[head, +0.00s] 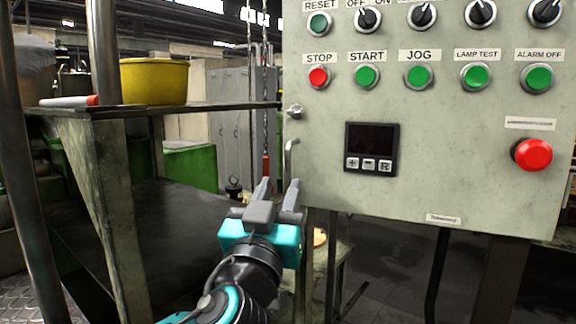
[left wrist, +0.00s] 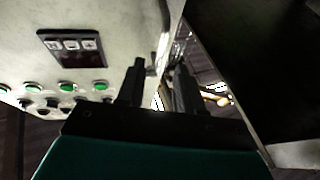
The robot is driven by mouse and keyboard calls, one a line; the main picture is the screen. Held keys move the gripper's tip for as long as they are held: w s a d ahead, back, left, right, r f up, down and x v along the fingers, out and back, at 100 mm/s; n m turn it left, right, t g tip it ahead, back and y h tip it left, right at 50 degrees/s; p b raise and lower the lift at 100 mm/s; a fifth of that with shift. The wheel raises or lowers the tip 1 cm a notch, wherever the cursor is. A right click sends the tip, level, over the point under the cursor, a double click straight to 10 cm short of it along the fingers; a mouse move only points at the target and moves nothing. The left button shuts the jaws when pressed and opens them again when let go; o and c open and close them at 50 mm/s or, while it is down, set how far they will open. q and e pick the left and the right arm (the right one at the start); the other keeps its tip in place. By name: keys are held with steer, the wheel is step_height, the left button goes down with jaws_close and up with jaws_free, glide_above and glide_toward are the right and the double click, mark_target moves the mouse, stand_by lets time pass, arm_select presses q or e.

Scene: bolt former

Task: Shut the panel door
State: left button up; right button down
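The panel door (head: 450,180) is a pale grey-green control panel face filling the right of the head view. It also shows in the left wrist view (left wrist: 110,30), at the upper left. A small bent handle (head: 290,158) is on its left edge, with a round latch (head: 294,111) above. How far the door stands open is hard to tell. My left gripper (head: 278,187) is open and empty, fingers pointing up, just below and left of the handle. Its fingers show apart in the left wrist view (left wrist: 158,75), near the door's edge. My right gripper is out of view.
A dark metal table (head: 190,107) stands left, holding a yellow bucket (head: 153,82) and a red-and-white rod. Metal posts (head: 103,50) rise in front of it. A chain (head: 265,110) hangs behind my gripper. A red emergency button (head: 532,154) sticks out of the panel.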

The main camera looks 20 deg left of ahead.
mark_target(287, 170)
arm_select(q)
steer(key=p+x, duration=0.1)
steer(key=x, duration=0.5)
steer(key=shift+w, duration=0.25)
jaws_close()
stand_by(0.3)
